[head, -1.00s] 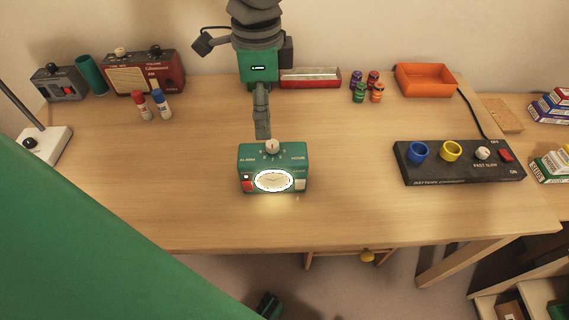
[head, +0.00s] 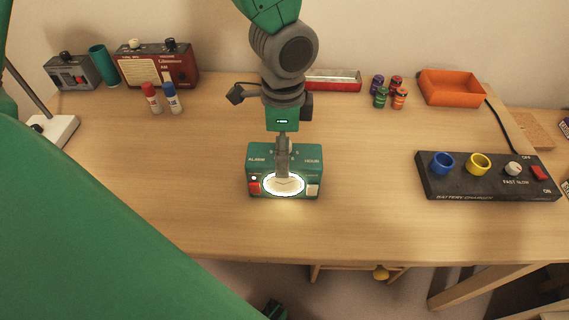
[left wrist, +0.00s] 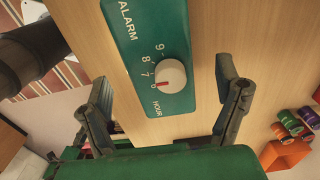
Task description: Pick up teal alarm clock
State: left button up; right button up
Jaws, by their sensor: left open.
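The teal alarm clock (head: 285,187) stands upright on the desk in the head view, with a glowing dial, a red button at left and a pale one at right. My left gripper (head: 283,168) points down directly over the clock, its fingers overlapping the clock's top and upper dial in this view. The left wrist view shows the clock's top (left wrist: 147,45) with its white knob and the words ALARM and HOUR. There the gripper (left wrist: 165,85) is open, one finger on each side of the clock, with nothing held. Contact cannot be told. My right gripper is not seen.
The desk (head: 200,215) is clear around the clock. A black battery charger (head: 488,181) lies to the right. An orange tray (head: 450,88), several small batteries (head: 389,92) and a red box (head: 333,80) are at the back. A radio (head: 157,67) and glue sticks (head: 161,98) stand back left.

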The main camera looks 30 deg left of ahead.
pick_arm(q)
notch_tip(320, 180, down, 4)
jog(key=shift+w+r+b, duration=0.1)
jog(key=shift+r+b, duration=0.1)
jog(key=shift+b, duration=0.1)
jog(key=shift+d+r, duration=0.1)
jog(key=shift+c, duration=0.8)
jog(key=c, duration=1.4)
